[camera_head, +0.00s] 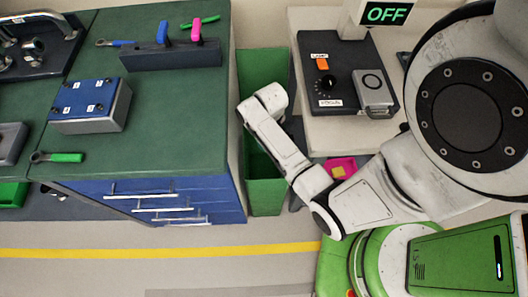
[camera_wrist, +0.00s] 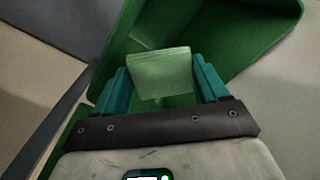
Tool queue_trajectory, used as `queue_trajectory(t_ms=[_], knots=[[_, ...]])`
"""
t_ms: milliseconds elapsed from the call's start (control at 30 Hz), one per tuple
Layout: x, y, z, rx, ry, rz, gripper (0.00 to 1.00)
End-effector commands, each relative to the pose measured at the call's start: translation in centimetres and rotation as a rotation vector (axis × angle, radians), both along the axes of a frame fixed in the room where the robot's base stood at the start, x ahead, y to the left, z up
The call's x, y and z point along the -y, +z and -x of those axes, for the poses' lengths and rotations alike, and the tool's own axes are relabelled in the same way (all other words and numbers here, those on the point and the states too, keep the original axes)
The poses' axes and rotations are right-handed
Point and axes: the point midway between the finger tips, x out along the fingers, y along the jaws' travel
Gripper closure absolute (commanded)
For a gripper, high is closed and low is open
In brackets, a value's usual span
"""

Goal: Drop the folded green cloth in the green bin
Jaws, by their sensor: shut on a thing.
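The green bin (camera_head: 262,66) stands on the floor between the workbench and the pale table, and my arm reaches over it in the head view. In the wrist view the green bin (camera_wrist: 255,38) opens below my gripper (camera_wrist: 162,80). My gripper's teal fingers are shut on the folded green cloth (camera_wrist: 160,70), a pale green square held between them over the bin's opening. In the head view the fingers and the cloth are hidden behind my arm.
A green-topped workbench (camera_head: 190,95) with blue drawers stands left of the bin. A pale table (camera_head: 335,140) with a dark control panel (camera_head: 345,75) stands right of it. A pink bin or tray (camera_head: 341,163) is below that table. A yellow line (camera_head: 150,252) crosses the floor.

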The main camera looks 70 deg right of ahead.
Motion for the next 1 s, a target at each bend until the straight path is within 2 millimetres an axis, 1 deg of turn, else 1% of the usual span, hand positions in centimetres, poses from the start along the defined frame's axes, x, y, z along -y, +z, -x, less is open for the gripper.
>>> queue_trajectory(t_ms=[33,67,367,400,600,667,867,1000], knots=[[0.02,-0.67,0.01,0.000,0.000,0.000,0.60],[0.02,-0.75,0.01,0.000,0.000,0.000,0.60],[0.02,-0.71,0.01,0.000,0.000,0.000,0.60],[0.02,-0.71,0.01,0.000,0.000,0.000,0.24],[0.02,-0.72,0.01,0.000,0.000,0.000,0.05],[0.02,-0.72,0.01,0.000,0.000,0.000,0.00],[0.02,-0.70,0.01,0.000,0.000,0.000,0.00],[0.04,0.05,-0.05,0.001,0.000,0.002,0.00]])
